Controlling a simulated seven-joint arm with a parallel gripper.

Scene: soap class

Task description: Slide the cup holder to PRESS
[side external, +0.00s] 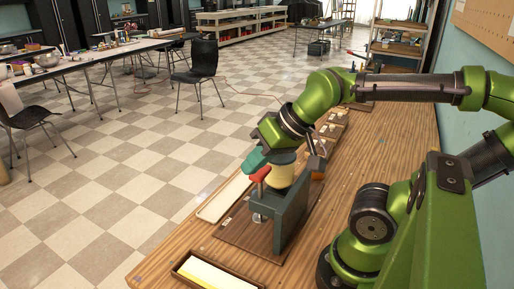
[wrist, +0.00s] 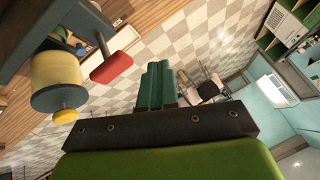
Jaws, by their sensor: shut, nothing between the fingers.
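The press is a grey-blue upright frame (side external: 291,218) with a yellow cylinder (side external: 283,173) and a red handle (side external: 261,174). In the wrist view, the yellow cylinder (wrist: 56,82) and red handle (wrist: 112,67) are at upper left. A small silvery piece (side external: 257,217) stands low by the frame's left side; I cannot tell whether it is the cup holder. My gripper (side external: 254,160) has teal fingers, shut and empty, just above and left of the red handle in the side view. Its fingers (wrist: 156,85) appear right of the handle in the wrist view, apparently apart from it.
The press stands on a brown board (side external: 233,233) on the wooden bench (side external: 173,252). A pale strip (side external: 224,199) lies to its left, and a tray with a yellow-white block (side external: 208,274) lies in front. Several small wooden stations (side external: 334,129) stand behind.

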